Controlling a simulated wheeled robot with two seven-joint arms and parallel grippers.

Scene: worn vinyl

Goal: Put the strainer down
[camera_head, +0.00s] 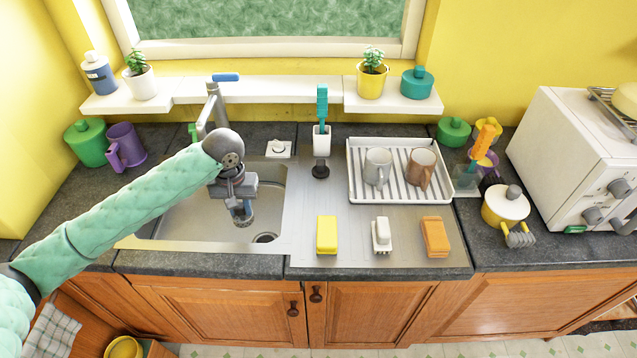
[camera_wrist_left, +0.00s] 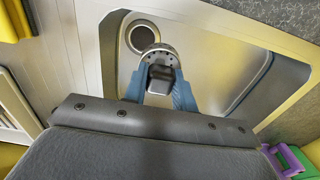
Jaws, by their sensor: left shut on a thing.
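My left gripper (camera_head: 238,205) hangs over the sink basin (camera_head: 190,215), its fingers pointing down. It is shut on the strainer (camera_head: 243,220), a small round grey metal disc with holes. In the left wrist view the strainer (camera_wrist_left: 157,52) shows with its dark knob between the blue fingers of the gripper (camera_wrist_left: 160,85). The sink's round drain (camera_head: 265,238) lies to the right of and nearer than the strainer in the head view. The drain (camera_wrist_left: 143,37) also shows in the wrist view, partly covered by the strainer. My right gripper is not in view.
A steel drainboard right of the sink holds a yellow sponge (camera_head: 327,235), a white brush (camera_head: 381,235) and an orange block (camera_head: 433,236). A dish rack (camera_head: 357,190) with two mugs stands behind them. The tap (camera_head: 212,105) rises behind the basin. The basin floor looks clear.

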